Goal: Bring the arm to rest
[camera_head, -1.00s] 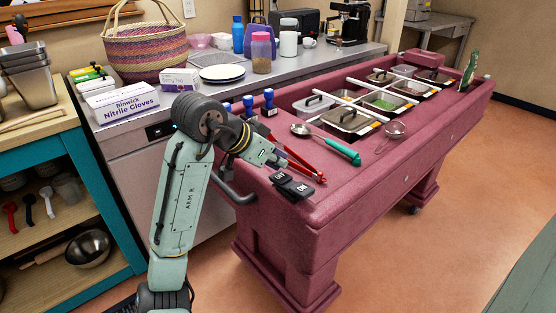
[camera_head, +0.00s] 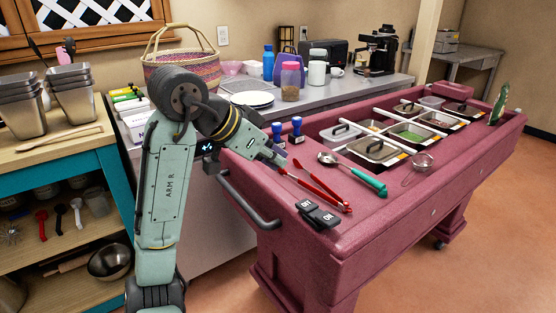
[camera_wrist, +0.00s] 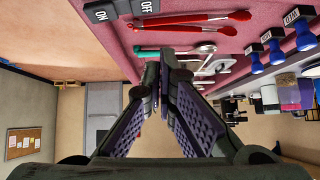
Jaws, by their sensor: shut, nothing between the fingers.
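My arm (camera_head: 168,190) rises at the left of the head view and bends at a dark elbow joint, with its forearm pointing down and to the right. My gripper (camera_head: 281,162) shows past the near left edge of the maroon counter. In the wrist view my gripper (camera_wrist: 159,62) has its fingertips together with nothing between them. The wrist picture appears upside down. Red tongs (camera_head: 318,189) lie on the counter near the gripper, and they also show in the wrist view (camera_wrist: 190,20). I cannot tell the gripper's exact height above the counter.
The maroon serving counter (camera_head: 400,210) holds covered pans, a green-handled ladle (camera_head: 368,180), ON/OFF blocks (camera_head: 317,213) and blue-handled stamps (camera_head: 295,130). A teal-framed shelf (camera_head: 120,190) stands left. A grey worktop (camera_head: 330,98) with a basket (camera_head: 180,70) is behind. Open floor lies at right.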

